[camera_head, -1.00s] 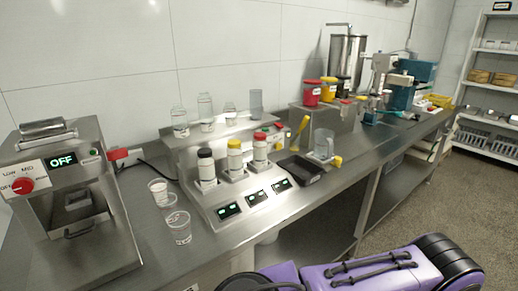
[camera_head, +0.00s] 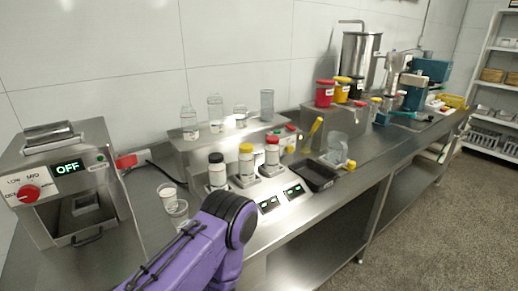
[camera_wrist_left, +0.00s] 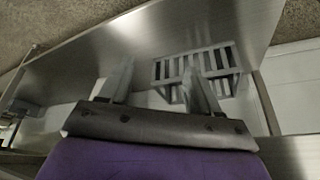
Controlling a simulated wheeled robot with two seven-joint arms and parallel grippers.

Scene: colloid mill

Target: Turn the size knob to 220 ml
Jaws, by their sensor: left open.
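No knob marked 220 ml can be made out. A red knob (camera_head: 29,193) sits on the front of the steel machine (camera_head: 70,190) at the left, beside LOW and MID labels and a display reading OFF. A steel dispenser stand (camera_head: 185,150) with bottles and small lit displays (camera_head: 270,204) stands mid-counter; its markings are too small to read. My left gripper (camera_wrist_left: 158,78) shows in the left wrist view, its two fingers apart with nothing between them. It faces a steel surface and a slatted rack (camera_wrist_left: 205,65). Neither gripper shows in the head view.
My purple arm crosses the counter's front edge, partly covering clear cups (camera_head: 168,195). A black tray (camera_head: 315,175), a clear jug (camera_head: 338,147) and red and yellow containers (camera_head: 325,93) stand farther right. The floor (camera_head: 440,220) at the right is clear.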

